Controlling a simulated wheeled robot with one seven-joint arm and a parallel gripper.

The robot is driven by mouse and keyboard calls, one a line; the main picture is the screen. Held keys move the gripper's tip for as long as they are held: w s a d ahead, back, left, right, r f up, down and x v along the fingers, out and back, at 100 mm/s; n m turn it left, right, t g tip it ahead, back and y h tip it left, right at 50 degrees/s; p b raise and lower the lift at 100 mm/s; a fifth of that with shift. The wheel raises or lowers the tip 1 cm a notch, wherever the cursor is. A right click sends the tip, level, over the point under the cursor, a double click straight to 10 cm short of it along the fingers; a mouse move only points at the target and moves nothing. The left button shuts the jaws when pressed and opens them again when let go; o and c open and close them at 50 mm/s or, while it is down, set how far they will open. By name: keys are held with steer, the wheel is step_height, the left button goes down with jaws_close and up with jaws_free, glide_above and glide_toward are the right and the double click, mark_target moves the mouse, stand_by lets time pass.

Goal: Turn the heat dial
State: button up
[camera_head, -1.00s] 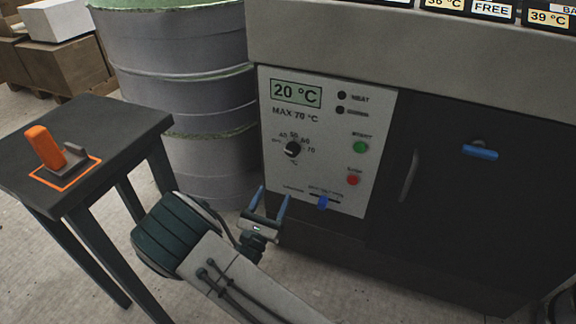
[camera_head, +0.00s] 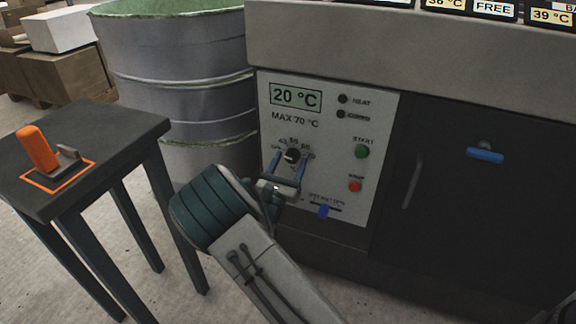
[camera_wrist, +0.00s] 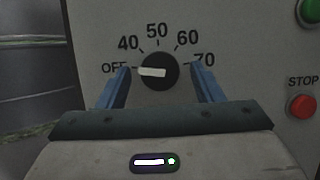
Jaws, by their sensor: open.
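The heat dial (camera_head: 291,156) is a round black knob with a white pointer bar on the white control panel (camera_head: 332,196). It also shows in the wrist view (camera_wrist: 158,71), where its pointer lies level toward OFF. The scale around it reads OFF, 40, 50, 60, 70. My gripper (camera_head: 289,158) is open, with its blue fingers to the left and right of the dial. In the wrist view my gripper (camera_wrist: 163,75) shows a gap between each finger and the knob. The display (camera_head: 296,96) reads 20 °C.
Right of the dial are a green START button (camera_head: 362,151) and a red STOP button (camera_head: 355,186). A blue slider (camera_head: 323,211) sits below. A dark table (camera_head: 110,125) with an orange-handled tool (camera_head: 37,148) stands left, beside a large grey drum (camera_head: 185,85).

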steer(key=c, duration=1)
steer(key=shift+o, duration=0.2)
steer(key=shift+m, duration=0.4)
steer(key=m+h, duration=0.2)
steer(key=m, duration=0.1)
steer(key=shift+a+m+g, duration=0.2)
steer(key=shift+m+g, duration=0.1)
steer(key=shift+g, duration=0.1)
steer(key=m+g+h, duration=0.1)
steer(key=m, duration=0.2)
steer(key=m+g+h, duration=0.1)
steer(key=m, duration=0.2)
steer(key=shift+w+a, duration=0.1)
steer(key=shift+a, duration=0.05)
steer(key=m+g, duration=0.1)
steer(key=m, duration=0.2)
steer(key=m+g+h+b, duration=0.1)
steer(key=m, duration=0.1)
steer(key=shift+a+r+m+g, duration=0.1)
steer(key=shift+r+m+g, duration=0.05)
steer(key=shift+m+g, duration=0.2)
steer(key=shift+r+m+g+b, duration=0.2)
steer(key=shift+m+g+b, duration=0.55)
steer(key=shift+m, duration=1.3)
